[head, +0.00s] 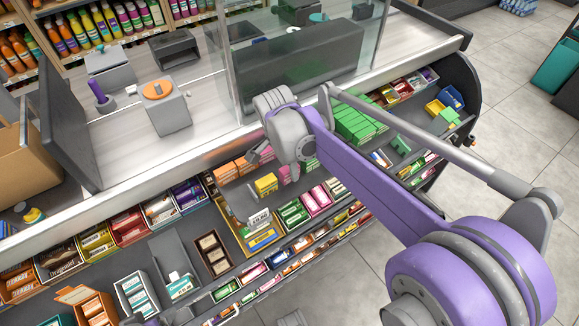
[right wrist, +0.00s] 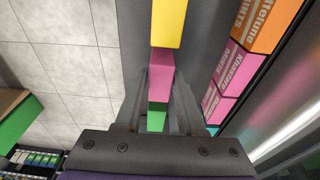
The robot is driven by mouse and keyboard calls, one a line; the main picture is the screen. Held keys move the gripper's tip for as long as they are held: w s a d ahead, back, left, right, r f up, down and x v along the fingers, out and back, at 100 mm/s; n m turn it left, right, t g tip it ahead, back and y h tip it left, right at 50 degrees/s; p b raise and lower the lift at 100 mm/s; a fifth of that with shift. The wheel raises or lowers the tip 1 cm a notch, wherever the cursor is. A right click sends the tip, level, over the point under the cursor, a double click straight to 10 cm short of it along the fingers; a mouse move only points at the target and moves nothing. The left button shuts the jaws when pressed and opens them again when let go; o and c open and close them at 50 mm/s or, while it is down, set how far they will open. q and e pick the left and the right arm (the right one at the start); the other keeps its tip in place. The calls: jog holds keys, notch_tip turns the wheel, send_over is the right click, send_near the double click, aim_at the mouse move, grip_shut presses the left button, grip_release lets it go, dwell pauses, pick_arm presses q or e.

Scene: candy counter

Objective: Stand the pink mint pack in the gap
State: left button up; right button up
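In the right wrist view the pink mint pack (right wrist: 160,72) is between the two fingers of my right gripper (right wrist: 160,92), which look to press on its sides. A yellow pack (right wrist: 168,22) is on one side of it in the row and a green pack (right wrist: 157,118) on the other. In the head view my right gripper (head: 259,153) reaches down over the upper shelf, by the yellow pack (head: 265,184). My own arm hides much of that spot, and I cannot tell whether the pink pack touches the shelf. My left gripper is not clearly seen.
Orange packs (right wrist: 267,24) and magenta packs (right wrist: 239,68) lie along the right in the wrist view. In the head view a glass screen (head: 300,60) stands behind my arm. Green boxes (head: 356,122) stand to the right, and a candy rack (head: 290,212) lies in front.

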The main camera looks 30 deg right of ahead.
aim_at(284, 171)
jog(key=shift+o, duration=1.1)
notch_tip(284, 171, up, 12)
jog(key=a+p, duration=0.2)
jog(key=s+a+f+n+t+y, duration=0.1)
jog(key=s+a+f+n+t, duration=0.1)
jog(key=s+f+n, duration=0.6)
jog(key=s+a+f+n+t, duration=0.2)
jog(key=s+f+n, duration=0.5)
jog(key=s+n, duration=0.2)
jog(key=shift+a+f+t+y, duration=0.35)
jog(key=shift+a+t+y, duration=0.05)
jog(key=shift+s, duration=0.1)
